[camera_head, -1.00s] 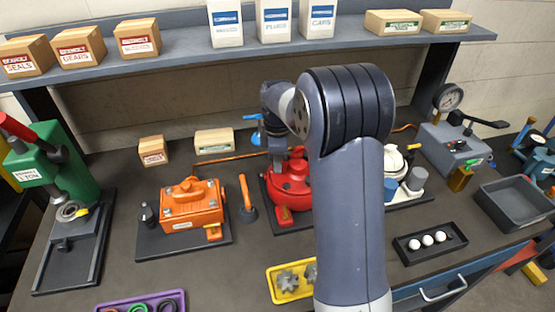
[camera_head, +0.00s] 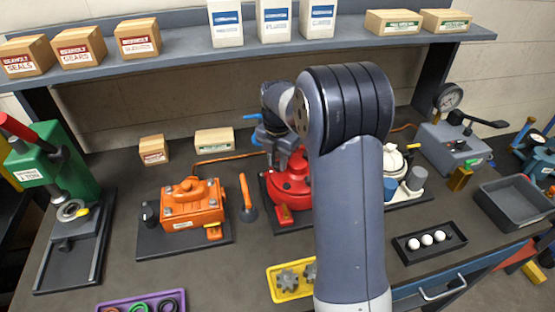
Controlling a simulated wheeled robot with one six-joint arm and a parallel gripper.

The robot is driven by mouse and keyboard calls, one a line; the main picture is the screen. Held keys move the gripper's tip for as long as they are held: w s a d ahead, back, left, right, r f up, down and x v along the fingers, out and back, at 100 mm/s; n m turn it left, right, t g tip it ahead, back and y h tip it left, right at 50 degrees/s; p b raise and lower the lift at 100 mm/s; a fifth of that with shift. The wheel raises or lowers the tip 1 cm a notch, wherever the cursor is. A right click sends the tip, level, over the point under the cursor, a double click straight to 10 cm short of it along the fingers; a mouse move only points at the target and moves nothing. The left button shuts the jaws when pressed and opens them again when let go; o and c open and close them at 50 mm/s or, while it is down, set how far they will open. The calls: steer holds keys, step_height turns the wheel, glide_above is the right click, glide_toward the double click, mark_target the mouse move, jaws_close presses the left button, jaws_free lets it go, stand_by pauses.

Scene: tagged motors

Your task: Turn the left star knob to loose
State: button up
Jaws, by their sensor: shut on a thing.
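The red motor (camera_head: 291,188) stands on a dark base plate at the middle of the bench, its right side hidden behind my arm. My gripper (camera_head: 284,158) reaches down onto the top of the red motor from behind. It is shut on what seems to be a star knob there. The jaws and the knob are too small and too covered to see clearly, and I cannot read the knob's position. A small orange-red tag (camera_head: 285,214) shows at the motor's front. No other star knob can be made out.
An orange motor (camera_head: 192,204) and an upright orange-handled tool (camera_head: 247,200) stand to the left. A white pump (camera_head: 394,160) is to the right. A yellow tray (camera_head: 287,291) with gears lies in front. A shelf (camera_head: 180,65) with boxes runs above the back.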

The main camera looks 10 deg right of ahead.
steer(key=shift+s+f+n, duration=0.1)
steer(key=shift+f+n, duration=0.05)
steer(key=shift+n, duration=0.75)
steer(key=shift+s+f+n, duration=0.1)
steer(key=shift+n, duration=0.8)
steer(key=o, duration=0.7)
steer(key=shift+w, duration=0.1)
steer(key=o, duration=0.3)
steer(key=shift+r, duration=0.2)
steer(key=shift+w, duration=0.1)
